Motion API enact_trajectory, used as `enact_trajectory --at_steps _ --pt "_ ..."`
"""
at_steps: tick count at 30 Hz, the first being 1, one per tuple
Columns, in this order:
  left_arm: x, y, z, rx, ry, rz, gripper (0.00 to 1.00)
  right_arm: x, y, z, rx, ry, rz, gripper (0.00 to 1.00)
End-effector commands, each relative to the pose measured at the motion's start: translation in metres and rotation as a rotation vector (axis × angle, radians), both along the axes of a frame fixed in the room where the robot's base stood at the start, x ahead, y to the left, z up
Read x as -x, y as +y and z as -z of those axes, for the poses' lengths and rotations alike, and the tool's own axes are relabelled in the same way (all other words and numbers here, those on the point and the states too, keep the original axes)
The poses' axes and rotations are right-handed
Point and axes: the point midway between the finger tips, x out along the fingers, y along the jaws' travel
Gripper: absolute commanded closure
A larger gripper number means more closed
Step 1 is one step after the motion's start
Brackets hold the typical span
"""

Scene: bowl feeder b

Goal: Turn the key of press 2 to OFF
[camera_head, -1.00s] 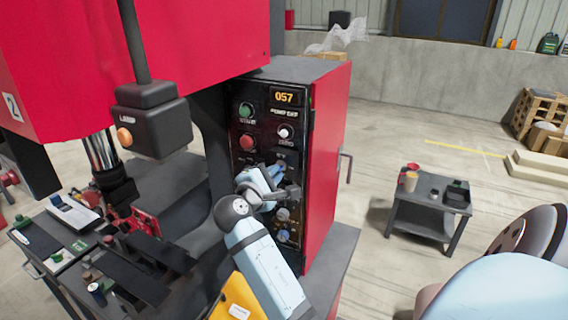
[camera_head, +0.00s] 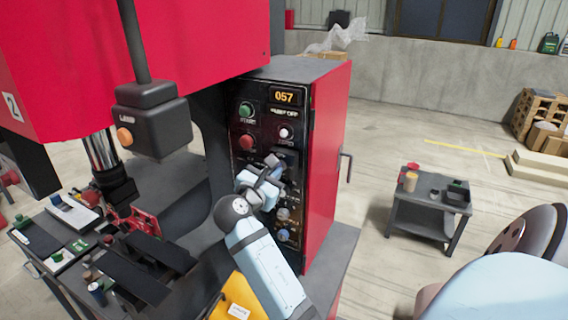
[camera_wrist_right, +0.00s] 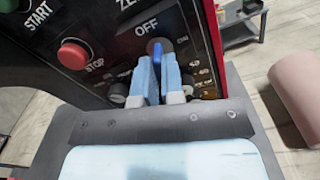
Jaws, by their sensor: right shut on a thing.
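Press 2 is the red machine (camera_head: 150,40) with a "2" plate on its left. Its dark control panel (camera_head: 262,115) faces me, with a display reading 057. My right gripper (camera_head: 274,170) is at the panel's middle, below the red and white buttons, and covers the key in the head view. In the right wrist view, my right gripper (camera_wrist_right: 159,65) is shut on the blue key (camera_wrist_right: 156,48). The key's visible part looks roughly upright, just below the OFF label (camera_wrist_right: 147,27); a smaller ON label is to its right. My left gripper is not in view.
The green START button (camera_head: 246,110), red STOP button (camera_head: 246,142) and white ZERO button (camera_head: 285,133) sit above the gripper. More knobs (camera_head: 283,214) are below it. A dark lamp box (camera_head: 150,118) hangs left. A small cart (camera_head: 430,200) stands right on open floor.

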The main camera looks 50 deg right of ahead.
Motion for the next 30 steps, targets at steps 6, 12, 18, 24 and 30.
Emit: enact_trajectory --at_steps 6,12,18,24,30 --pt "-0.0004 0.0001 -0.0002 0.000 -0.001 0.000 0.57 0.0000 0.0000 0.0005 0.008 0.028 0.000 1.00" --pt "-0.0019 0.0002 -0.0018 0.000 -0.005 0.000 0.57 0.0000 0.0000 0.0004 0.025 0.082 0.000 1.00" --pt "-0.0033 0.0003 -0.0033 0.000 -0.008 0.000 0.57 0.0000 -0.0001 0.0003 0.091 0.297 0.000 1.00" --pt "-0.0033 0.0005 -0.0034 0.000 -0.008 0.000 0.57 -0.0001 0.0000 0.0003 0.106 0.346 0.000 1.00" --pt "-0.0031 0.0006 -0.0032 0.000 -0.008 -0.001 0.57 -0.0001 0.0000 0.0003 0.106 0.344 0.000 0.69"
